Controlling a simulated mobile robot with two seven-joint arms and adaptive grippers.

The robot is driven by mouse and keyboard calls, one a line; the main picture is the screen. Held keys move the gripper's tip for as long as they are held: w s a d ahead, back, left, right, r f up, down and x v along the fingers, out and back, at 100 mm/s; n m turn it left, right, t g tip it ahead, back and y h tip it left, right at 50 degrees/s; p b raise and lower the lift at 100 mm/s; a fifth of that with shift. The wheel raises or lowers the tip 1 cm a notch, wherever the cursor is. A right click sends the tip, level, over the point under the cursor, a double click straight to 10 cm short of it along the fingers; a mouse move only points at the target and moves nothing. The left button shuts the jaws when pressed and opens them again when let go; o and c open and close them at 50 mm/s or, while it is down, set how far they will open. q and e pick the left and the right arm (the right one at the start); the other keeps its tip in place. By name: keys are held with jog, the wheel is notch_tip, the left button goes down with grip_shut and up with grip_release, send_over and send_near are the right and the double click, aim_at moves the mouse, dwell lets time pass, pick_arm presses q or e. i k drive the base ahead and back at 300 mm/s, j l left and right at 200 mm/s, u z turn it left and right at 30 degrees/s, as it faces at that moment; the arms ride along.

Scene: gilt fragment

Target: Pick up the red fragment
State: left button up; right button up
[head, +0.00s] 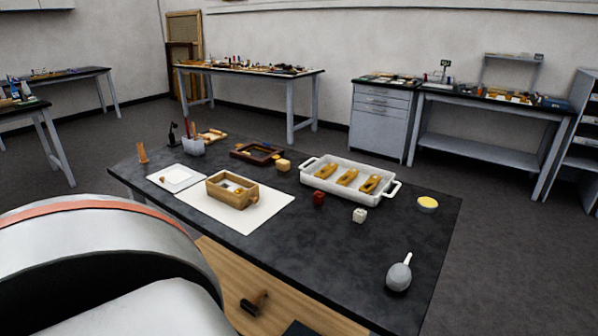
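The red fragment (319,198) is a small dark red block on the black tabletop (330,250). It lies just in front of the near long side of a white tray (315,183); I cannot tell whether it touches the tray. Neither of my grippers is in view. A large white rounded part with a red stripe, mine, fills the lower left of the head view and hides part of the table's near left side.
A whitish block (359,215) lies right of the red fragment. A yellow-topped dish (427,204) and grey blower bulb (398,275) stand farther right. A wooden box (232,189) sits left on a white sheet (257,218). The table's front middle is clear.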

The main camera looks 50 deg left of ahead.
aim_at(319, 196)
jog(key=k+l+u, duration=0.1)
jog(key=u, duration=1.95)
